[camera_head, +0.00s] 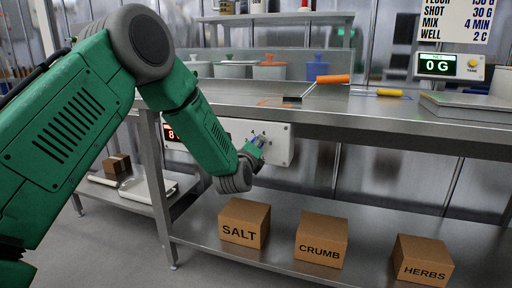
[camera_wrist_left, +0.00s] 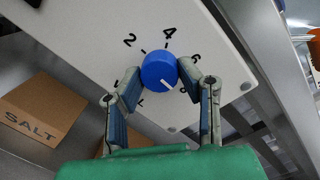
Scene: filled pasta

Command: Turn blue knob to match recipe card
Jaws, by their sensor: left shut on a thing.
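The blue knob (camera_wrist_left: 158,68) sits on a white dial panel (camera_wrist_left: 95,30), which also shows in the head view (camera_head: 282,152) under the counter's front edge. The panel has printed marks 2, 4 and 6; other marks are partly hidden by the fingers. The knob's white line points to the lower right in the wrist view. My left gripper (camera_wrist_left: 159,78) is shut on the knob, a finger on each side. The recipe card (camera_head: 452,22) hangs at the upper right; its lines include "MIX 4 MIN" and "WELL 2 C". My right gripper is not in view.
Boxes marked SALT (camera_head: 244,222), CRUMB (camera_head: 321,240) and HERBS (camera_head: 422,262) stand on the lower shelf (camera_head: 370,225). On the counter (camera_head: 400,120) are an orange-handled tool (camera_head: 332,79), a scale plate (camera_head: 470,106) and a display reading 0 G (camera_head: 437,66).

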